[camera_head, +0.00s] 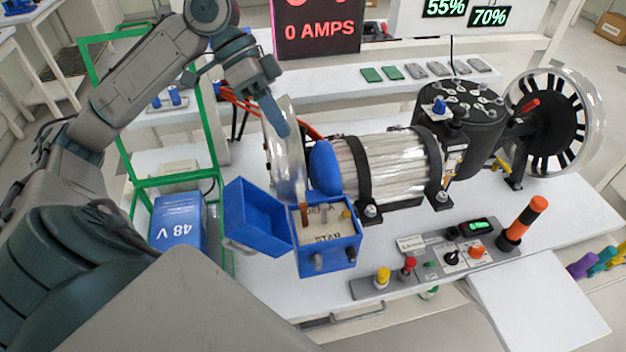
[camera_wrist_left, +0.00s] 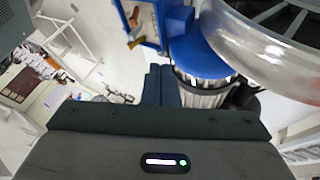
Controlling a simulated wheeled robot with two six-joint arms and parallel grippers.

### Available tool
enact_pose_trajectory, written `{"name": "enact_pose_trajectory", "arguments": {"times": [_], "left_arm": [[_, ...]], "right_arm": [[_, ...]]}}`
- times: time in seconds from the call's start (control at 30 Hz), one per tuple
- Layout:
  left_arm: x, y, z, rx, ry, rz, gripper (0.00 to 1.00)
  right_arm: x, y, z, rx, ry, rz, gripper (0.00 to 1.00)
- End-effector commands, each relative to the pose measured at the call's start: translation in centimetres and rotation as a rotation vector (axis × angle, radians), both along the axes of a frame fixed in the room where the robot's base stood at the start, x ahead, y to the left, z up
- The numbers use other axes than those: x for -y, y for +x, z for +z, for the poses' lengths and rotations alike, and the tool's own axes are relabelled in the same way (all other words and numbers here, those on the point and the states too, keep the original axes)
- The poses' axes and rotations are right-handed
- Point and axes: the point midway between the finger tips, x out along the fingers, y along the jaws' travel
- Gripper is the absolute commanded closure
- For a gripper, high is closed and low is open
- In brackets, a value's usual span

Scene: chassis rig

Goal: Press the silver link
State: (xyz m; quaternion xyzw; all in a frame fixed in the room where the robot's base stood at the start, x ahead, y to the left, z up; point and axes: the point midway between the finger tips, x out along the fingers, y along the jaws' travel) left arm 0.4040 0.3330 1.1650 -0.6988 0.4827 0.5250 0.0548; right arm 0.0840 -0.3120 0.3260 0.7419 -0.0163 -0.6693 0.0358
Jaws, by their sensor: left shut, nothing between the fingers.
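An open blue terminal box (camera_head: 327,262) marked STAR stands on the white bench, its blue lid (camera_head: 257,215) swung left. Several small flat plates, green (camera_head: 371,75) and grey (camera_head: 438,69), lie on the rear shelf; I cannot tell whether one is the silver link. My left gripper (camera_head: 284,129) is shut and empty, above and behind the box, by the clear disc (camera_head: 285,165). Its shut fingers (camera_wrist_left: 161,84) also show in the left wrist view. My right gripper is not in view.
A ribbed silver cylinder (camera_head: 385,165) with a blue end lies right of the box, before a black drum (camera_head: 462,125). A control panel (camera_head: 440,258) is at the front. A green frame (camera_head: 212,130) and blue 48 V battery (camera_head: 177,222) stand left.

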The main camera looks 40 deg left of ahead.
Motion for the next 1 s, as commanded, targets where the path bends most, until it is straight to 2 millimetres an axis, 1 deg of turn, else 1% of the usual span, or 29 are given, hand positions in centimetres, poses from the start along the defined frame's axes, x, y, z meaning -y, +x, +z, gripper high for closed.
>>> {"name": "enact_pose_trajectory", "arguments": {"times": [0.17,0.5,0.77,0.8,0.83,1.0], "left_arm": [[0.7,0.0,-0.7,-0.002,-0.003,-0.003,1.00],[4.0,-0.2,-4.8,-0.002,-0.006,-0.003,1.00],[6.2,-0.2,-7.7,-0.001,-0.006,-0.002,1.00],[6.6,-0.4,-7.8,-0.001,-0.005,-0.002,1.00],[7.0,-0.8,-7.5,0.001,-0.004,-0.004,1.00],[8.6,-2.2,-7.4,0.000,-0.001,-0.002,1.00]], "right_arm": [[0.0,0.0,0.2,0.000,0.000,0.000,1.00],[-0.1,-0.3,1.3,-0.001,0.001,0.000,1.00],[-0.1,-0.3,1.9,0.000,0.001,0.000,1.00],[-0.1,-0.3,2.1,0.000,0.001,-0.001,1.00],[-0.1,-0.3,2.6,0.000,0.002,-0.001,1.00],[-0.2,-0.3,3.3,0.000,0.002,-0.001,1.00]]}}
